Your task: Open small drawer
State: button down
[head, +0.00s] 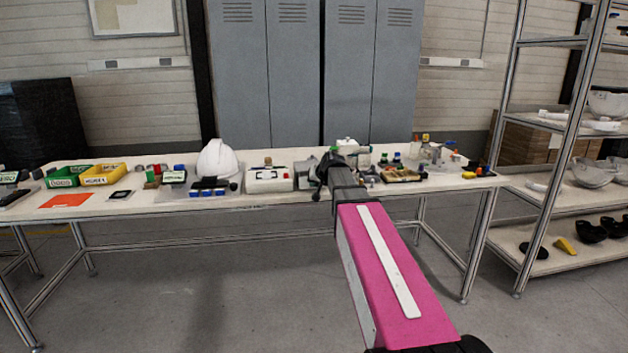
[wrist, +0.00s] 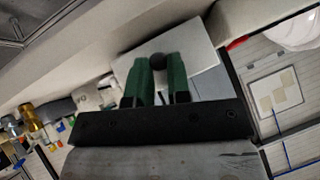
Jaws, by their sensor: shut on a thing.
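A small white drawer front (wrist: 198,52) with a round dark knob (wrist: 158,60) shows in the wrist view. My gripper (wrist: 158,76) has green fingers on either side of the knob and is shut on it. How far the drawer stands out cannot be told. In the head view my gripper (head: 322,172) is at the front edge of the long table, just right of a white box (head: 270,180); the arm hides much of this spot, and the knob cannot be made out there.
The white table (head: 130,208) carries a white helmet (head: 216,160), a green bin (head: 68,176), a yellow bin (head: 103,174) and small items on both sides of my gripper. A metal shelf (head: 530,140) stands at right. The floor in front is clear.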

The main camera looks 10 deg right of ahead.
jog(key=s, duration=0.3)
jog(key=shift+s, duration=0.2)
jog(key=c, duration=1.1)
grip_release()
jog(key=shift+o, duration=0.2)
jog(key=v, duration=1)
jog(key=shift+s+r, duration=0.25)
jog(key=shift+d, duration=0.1)
